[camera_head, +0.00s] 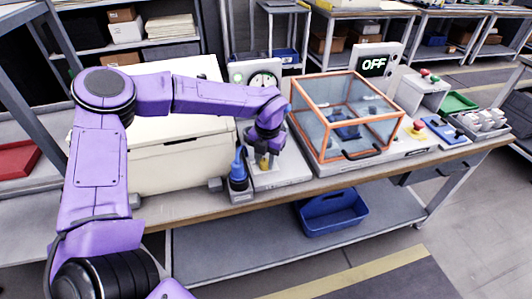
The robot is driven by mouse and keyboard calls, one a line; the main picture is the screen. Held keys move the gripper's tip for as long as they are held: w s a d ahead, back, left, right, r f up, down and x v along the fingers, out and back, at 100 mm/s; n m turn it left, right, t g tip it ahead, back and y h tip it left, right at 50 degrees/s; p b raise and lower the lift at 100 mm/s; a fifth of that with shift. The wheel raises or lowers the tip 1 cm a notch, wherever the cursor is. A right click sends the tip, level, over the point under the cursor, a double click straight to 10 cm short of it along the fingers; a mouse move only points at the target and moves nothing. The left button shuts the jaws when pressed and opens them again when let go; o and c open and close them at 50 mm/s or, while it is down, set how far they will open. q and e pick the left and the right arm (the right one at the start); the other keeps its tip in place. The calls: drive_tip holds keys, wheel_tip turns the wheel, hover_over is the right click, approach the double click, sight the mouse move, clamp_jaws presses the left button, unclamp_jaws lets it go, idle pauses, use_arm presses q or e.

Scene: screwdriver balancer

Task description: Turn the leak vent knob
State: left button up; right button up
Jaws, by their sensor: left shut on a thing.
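My left gripper (264,153) points down over the pale base plate (291,171), right of the white machine housing. It is shut on a small yellow part (263,164), which looks like the leak vent knob. The fingers hide most of this part, so I cannot tell how far it is turned. A round dial (263,79) on a grey panel stands behind the gripper, partly covered by my arm. My right gripper is not in view.
A blue screwdriver-like tool (238,166) stands upright in a holder just left of the gripper. A clear box with an orange frame (345,153) is close on the right. A blue bin (331,210) sits on the lower shelf.

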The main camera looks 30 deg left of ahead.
sight(266, 163)
use_arm(q)
drive_tip(key=m+p, duration=0.1)
drive_tip(key=m, duration=0.1)
drive_tip(key=m+p, duration=0.2)
drive_tip(key=shift+r, duration=0.3)
drive_tip(key=shift+f+m+t+p, duration=0.15)
drive_tip(key=shift+m+t+p, duration=0.15)
drive_tip(key=shift+m+p, duration=1.05)
drive_tip(key=shift+m+b, duration=0.3)
drive_tip(key=shift+m, duration=0.15)
drive_tip(key=o, duration=1)
drive_tip(key=shift+s, duration=0.1)
drive_tip(key=shift+o, duration=0.2)
wheel_tip(266, 163, up, 10)
drive_tip(key=b, duration=0.1)
drive_tip(key=shift+s+d+r, duration=0.2)
drive_tip(key=shift+d, duration=0.1)
